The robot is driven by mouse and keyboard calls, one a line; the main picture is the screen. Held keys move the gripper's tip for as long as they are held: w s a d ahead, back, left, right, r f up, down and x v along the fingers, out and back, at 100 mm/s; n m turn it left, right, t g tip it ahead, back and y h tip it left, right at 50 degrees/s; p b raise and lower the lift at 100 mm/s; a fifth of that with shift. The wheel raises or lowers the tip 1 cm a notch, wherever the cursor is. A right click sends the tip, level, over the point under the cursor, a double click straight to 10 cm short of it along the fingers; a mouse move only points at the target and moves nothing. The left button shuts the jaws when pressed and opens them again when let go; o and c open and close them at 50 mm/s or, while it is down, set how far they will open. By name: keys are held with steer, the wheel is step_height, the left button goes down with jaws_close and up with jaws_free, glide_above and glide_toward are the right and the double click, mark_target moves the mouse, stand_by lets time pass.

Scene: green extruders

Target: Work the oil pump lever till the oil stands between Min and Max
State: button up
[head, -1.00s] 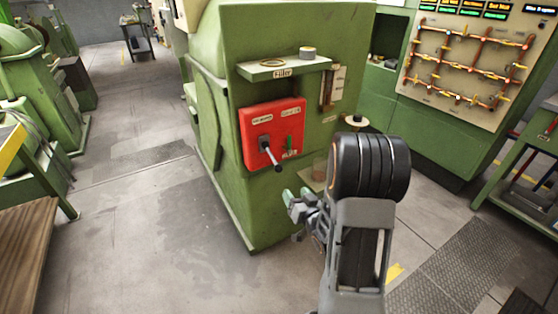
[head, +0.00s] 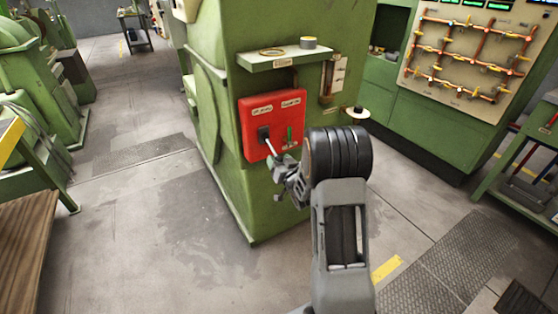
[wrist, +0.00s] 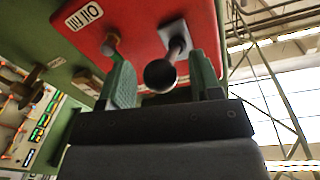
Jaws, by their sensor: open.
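The red panel (head: 273,112) is on the front of the green machine. Its lever (head: 269,144) is a light rod from a dark mount, pointing down. In the wrist view the lever's dark ball knob (wrist: 160,75) shows between my two green fingertips. My gripper (head: 284,170) is open at the lever's lower end; I cannot tell whether a finger touches the knob. A small green handle (head: 289,137) is right of the lever. The sight gauge (head: 327,80) is above right, with small pale labels; its oil level is too small to read.
A green shelf (head: 285,59) with a round ring and a small tin juts out above the panel. A round pale-topped knob (head: 357,113) sticks out at right. The floor left of the machine is clear.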

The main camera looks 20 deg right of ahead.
steer(key=shift+w, duration=0.2)
steer(key=shift+c, duration=0.3)
jaws_close()
